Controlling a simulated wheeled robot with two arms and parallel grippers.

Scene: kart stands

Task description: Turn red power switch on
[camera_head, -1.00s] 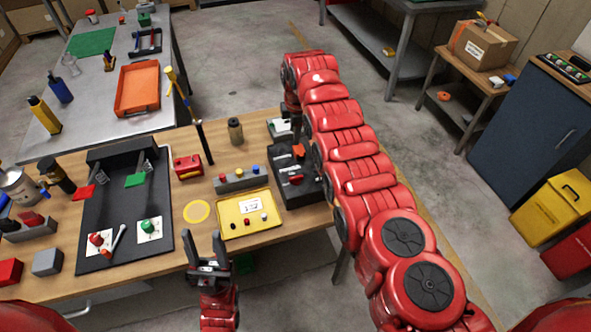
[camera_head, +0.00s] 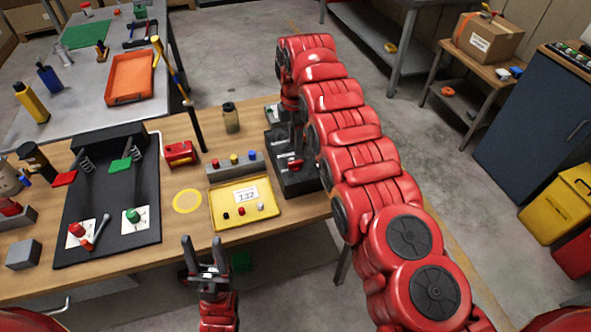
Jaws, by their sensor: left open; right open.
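A black box (camera_head: 308,178) with a red switch (camera_head: 295,164) on its top stands at the right end of the wooden table. I cannot tell whether the switch is on or off. My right arm arches over the table from the right, and its gripper (camera_head: 296,138) points down over the box, close behind the red switch. Its fingers are dark against the box and partly hidden, so contact is unclear. My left gripper (camera_head: 203,242) is open and empty, with its fingers pointing up, off the table's front edge.
A yellow tray (camera_head: 222,220) and a grey button block (camera_head: 222,173) sit left of the box. A dark bottle (camera_head: 230,118) stands behind them. A black board (camera_head: 85,247) with red and green parts lies further left. Bare tabletop (camera_head: 185,227) shows between board and tray.

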